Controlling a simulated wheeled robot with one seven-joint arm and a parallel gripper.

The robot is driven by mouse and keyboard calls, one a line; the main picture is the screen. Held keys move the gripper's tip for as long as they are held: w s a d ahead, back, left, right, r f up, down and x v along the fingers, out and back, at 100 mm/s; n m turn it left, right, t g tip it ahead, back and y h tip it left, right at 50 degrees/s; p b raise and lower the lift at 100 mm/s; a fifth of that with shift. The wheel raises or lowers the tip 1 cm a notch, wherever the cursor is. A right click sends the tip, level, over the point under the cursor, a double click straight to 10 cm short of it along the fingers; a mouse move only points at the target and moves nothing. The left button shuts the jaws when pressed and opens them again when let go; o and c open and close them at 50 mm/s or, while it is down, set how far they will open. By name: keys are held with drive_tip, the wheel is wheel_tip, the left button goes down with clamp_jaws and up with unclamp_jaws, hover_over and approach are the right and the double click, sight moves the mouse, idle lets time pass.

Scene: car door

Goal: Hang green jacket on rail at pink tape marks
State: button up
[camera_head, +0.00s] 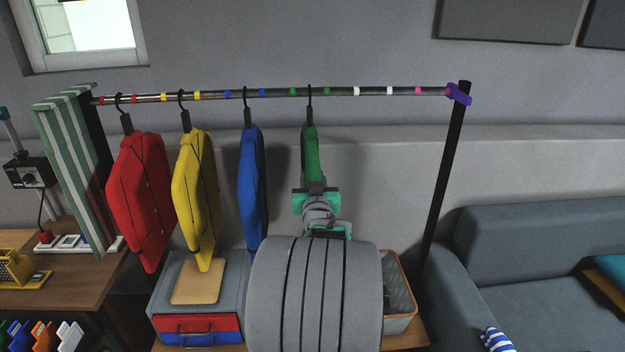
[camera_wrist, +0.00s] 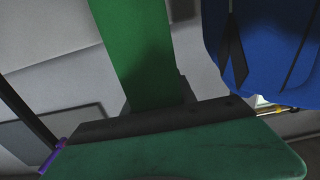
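The green jacket (camera_head: 311,150) hangs edge-on below the rail (camera_head: 340,92), its black hook at the rail between the two green tape marks. My gripper (camera_head: 316,190) is at the jacket's lower part. In the wrist view the green jacket (camera_wrist: 135,50) runs down between the dark finger parts (camera_wrist: 155,120), and the gripper looks shut on it. The jacket's lower end is hidden behind the gripper.
Red (camera_head: 143,195), yellow (camera_head: 197,190) and blue (camera_head: 252,185) jackets hang to the left; the blue one (camera_wrist: 265,45) is close beside in the wrist view. The rail right of the green jacket is empty up to the purple end piece (camera_head: 459,94) and black post (camera_head: 445,180). A sofa (camera_head: 545,240) stands right.

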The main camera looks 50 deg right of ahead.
clamp_jaws()
drive_tip(key=shift+r, duration=0.15)
idle(0.4)
drive_tip(key=shift+r, duration=0.45)
drive_tip(key=shift+f+b, duration=0.45)
drive_tip(key=shift+b, duration=0.6)
